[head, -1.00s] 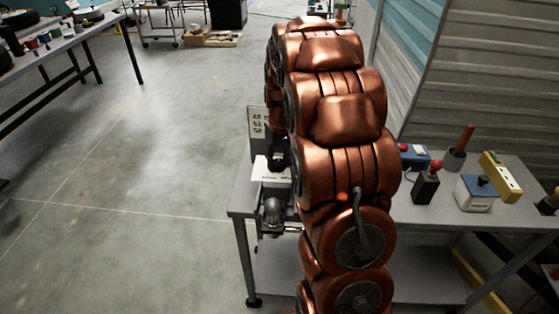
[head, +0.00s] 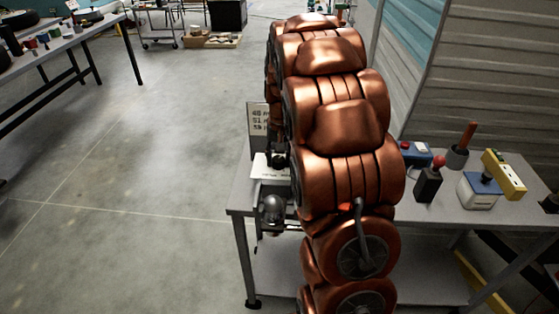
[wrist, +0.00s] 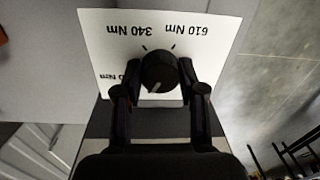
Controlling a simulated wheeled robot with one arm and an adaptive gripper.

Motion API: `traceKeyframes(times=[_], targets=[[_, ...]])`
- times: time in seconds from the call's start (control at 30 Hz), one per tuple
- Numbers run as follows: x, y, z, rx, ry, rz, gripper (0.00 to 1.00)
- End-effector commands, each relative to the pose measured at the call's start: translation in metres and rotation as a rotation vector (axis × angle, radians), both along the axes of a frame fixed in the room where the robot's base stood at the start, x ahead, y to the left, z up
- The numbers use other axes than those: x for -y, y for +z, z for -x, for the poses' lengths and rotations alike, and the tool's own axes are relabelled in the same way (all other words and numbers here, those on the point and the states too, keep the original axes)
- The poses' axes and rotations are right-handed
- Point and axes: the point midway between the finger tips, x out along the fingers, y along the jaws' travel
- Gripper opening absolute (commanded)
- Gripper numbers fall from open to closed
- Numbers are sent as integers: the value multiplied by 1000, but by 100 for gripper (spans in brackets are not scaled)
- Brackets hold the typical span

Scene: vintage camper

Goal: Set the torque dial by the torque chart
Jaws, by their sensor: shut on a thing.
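The torque dial (wrist: 158,70) is a round black knob with a white pointer line aimed down and slightly left in the wrist view. It sits on a white plate (wrist: 105,55) with upside-down marks "340 Nm" and "610 Nm"; a third label at left is partly hidden. My gripper (wrist: 159,73) is shut on the knob, one finger on each side. In the head view, the white plate (head: 262,173) shows beside my arm. The torque chart (head: 257,120) stands upright behind it; part of its text is hidden by my arm and the rest is too small to read surely.
A grey workbench (head: 415,205) holds the plate. On its right are a blue box (head: 414,153), a black block with a red knob (head: 428,184), a white-and-blue box (head: 479,192) and a yellow box (head: 503,174). Open floor (head: 150,170) lies left.

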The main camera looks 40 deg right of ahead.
Motion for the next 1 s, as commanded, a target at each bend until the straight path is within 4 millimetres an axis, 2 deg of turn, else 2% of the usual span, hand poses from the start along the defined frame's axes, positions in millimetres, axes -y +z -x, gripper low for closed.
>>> traceKeyframes(times=[0.6,1.0], targets=[[1,-1,2,-2,-542,3,5],[1,0,2,-2,-714,3,5]])
